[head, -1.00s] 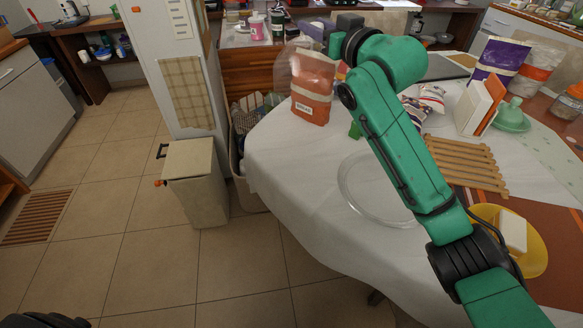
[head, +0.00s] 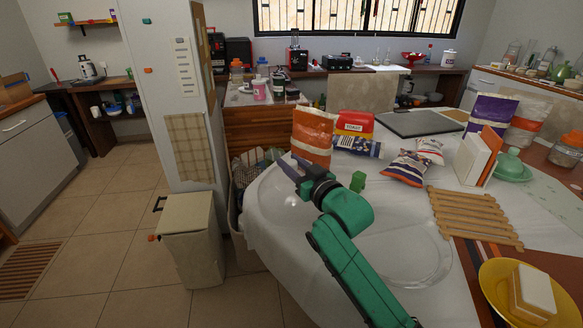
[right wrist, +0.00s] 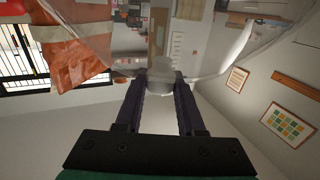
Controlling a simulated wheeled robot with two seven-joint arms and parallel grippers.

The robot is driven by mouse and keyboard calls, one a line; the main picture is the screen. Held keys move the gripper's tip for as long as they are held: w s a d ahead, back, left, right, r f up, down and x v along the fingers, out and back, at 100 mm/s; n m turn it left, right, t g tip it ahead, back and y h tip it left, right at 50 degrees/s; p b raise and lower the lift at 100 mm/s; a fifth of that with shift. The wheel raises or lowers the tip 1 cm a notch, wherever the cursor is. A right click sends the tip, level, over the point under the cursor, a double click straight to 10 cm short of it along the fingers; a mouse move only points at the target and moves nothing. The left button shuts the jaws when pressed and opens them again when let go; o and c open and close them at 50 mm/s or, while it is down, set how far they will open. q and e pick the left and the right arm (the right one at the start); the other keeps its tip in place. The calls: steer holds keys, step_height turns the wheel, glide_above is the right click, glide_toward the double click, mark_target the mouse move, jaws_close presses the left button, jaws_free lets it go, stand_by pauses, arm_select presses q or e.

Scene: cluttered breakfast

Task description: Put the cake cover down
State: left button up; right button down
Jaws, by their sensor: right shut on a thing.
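The clear cake cover (head: 272,205) shows faintly as a see-through dome at the table's left edge, in front of the orange and white bag (head: 313,135). My right gripper (head: 290,165) is at the top of the cover. In the right wrist view its fingers (right wrist: 160,88) are shut on the cover's knob (right wrist: 160,78), and the clear dome (right wrist: 205,45) spreads beyond them. I cannot tell whether the cover's rim touches the tablecloth. A clear round plate (head: 440,262) lies on the table, partly behind my right arm. My left gripper is out of view.
A green block (head: 358,181) stands just right of my gripper. Snack bags (head: 406,168) and a wooden slatted rack (head: 470,215) lie further right. A yellow plate (head: 495,290) is at the front right. A bin (head: 190,240) stands on the floor left of the table.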

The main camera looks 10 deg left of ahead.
steer(key=shift+f, duration=0.45)
steer(key=c, duration=0.5)
jaws_free()
